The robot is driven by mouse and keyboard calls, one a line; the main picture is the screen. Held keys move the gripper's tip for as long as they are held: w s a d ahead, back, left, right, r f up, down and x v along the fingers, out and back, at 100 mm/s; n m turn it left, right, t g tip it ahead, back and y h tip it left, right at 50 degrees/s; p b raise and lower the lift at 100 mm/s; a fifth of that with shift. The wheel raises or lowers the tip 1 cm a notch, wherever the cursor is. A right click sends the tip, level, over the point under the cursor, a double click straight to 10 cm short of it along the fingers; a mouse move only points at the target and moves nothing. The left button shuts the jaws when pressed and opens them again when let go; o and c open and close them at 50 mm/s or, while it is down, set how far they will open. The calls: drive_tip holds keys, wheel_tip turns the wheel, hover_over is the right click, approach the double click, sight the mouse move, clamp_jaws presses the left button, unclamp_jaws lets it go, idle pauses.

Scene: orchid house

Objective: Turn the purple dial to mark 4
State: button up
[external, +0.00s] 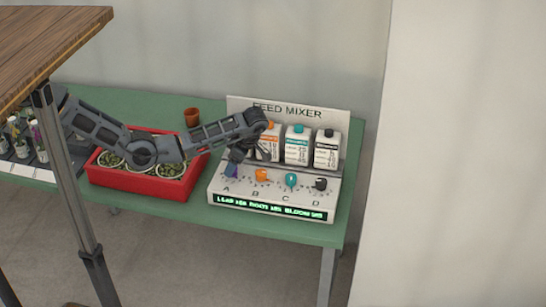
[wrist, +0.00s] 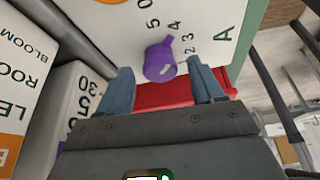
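The purple dial (wrist: 160,62) is on the feed mixer's white panel (wrist: 112,22), by the letter A. Its narrow nose points toward the number 4 on the printed scale. My gripper (wrist: 160,66) is open, with one blue-grey finger on each side of the dial. A gap shows between the dial and each finger. In the external view the purple dial (external: 232,171) is at the left end of the dial row, partly hidden by my gripper (external: 235,160), which comes down from above.
An orange dial (external: 262,175), a teal dial (external: 291,180) and a black dial (external: 320,184) sit to the right. White bottles (external: 297,147) stand behind them. A red tray (external: 140,184) of pots is left of the mixer on the green bench (external: 345,190).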

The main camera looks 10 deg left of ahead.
sight(240, 177)
drive_tip(key=shift+p+v, duration=1.05)
drive_tip(key=shift+v, duration=2.85)
drive_tip(key=shift+f, duration=0.1)
